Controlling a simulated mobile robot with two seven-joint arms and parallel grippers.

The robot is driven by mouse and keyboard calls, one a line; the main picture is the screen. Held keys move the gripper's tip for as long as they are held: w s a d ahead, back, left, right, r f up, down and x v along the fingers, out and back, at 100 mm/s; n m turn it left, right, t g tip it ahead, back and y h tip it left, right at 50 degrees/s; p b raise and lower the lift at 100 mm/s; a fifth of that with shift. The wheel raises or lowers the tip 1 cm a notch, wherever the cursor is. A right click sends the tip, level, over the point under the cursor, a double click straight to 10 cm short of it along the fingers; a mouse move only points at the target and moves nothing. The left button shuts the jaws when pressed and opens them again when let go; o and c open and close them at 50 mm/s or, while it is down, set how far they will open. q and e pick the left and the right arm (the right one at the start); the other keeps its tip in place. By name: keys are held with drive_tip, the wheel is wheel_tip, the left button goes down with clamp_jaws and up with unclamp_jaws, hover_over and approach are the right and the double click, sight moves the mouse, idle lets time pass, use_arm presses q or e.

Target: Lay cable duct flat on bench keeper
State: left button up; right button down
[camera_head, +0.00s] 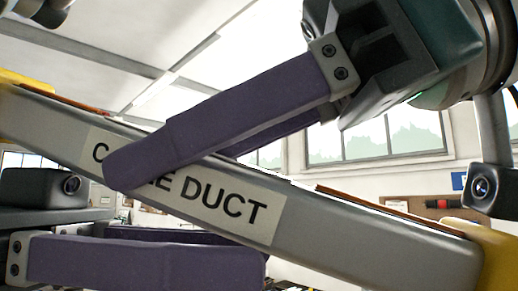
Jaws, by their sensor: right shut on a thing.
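The cable duct (380,240) is a long grey bar with a "CABLE DUCT" label. It slants across the view from upper left to lower right, raised and tilted. Yellow parts show at its two ends. The bench keeper cannot be made out.
Windows (375,140) and a wall with a brown board (432,208) lie far behind. A dark camera-like part of mine (45,188) is at the left. The bench top is not visible, so free room there cannot be judged.

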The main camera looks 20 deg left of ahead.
use_arm(q)
drive_tip(key=o, duration=0.5)
drive_tip(key=shift+a, duration=0.1)
